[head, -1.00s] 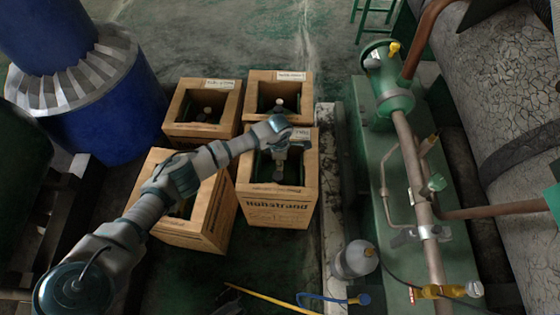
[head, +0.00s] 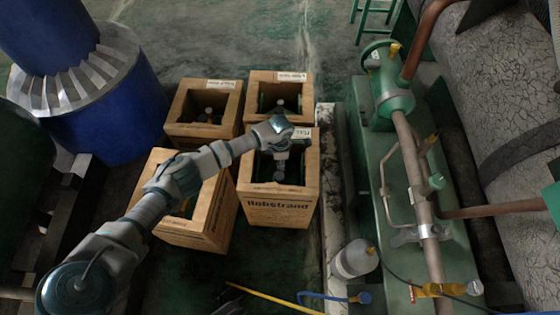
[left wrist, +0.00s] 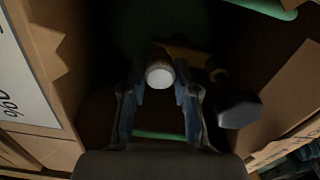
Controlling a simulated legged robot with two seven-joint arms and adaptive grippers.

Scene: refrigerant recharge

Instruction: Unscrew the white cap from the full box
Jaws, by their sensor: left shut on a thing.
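The full box (head: 281,206) is an open cardboard box with a small label (head: 303,134) on its rim, at the front right of a group of boxes. My left gripper (head: 279,172) reaches down into it. In the left wrist view the white cap (left wrist: 160,75) sits on a narrow neck, between the two fingers of the left gripper (left wrist: 161,90). The fingers are shut on the cap. A dark valve handle (left wrist: 238,108) is just right of the fingers. The container below is mostly in shadow. My right gripper is not in view.
Several other open boxes stand around it, including one behind (head: 304,82) and one at left (head: 205,216). A grey cylinder (head: 354,259) stands at the lower right. A green machine with pipes (head: 390,95) stands right.

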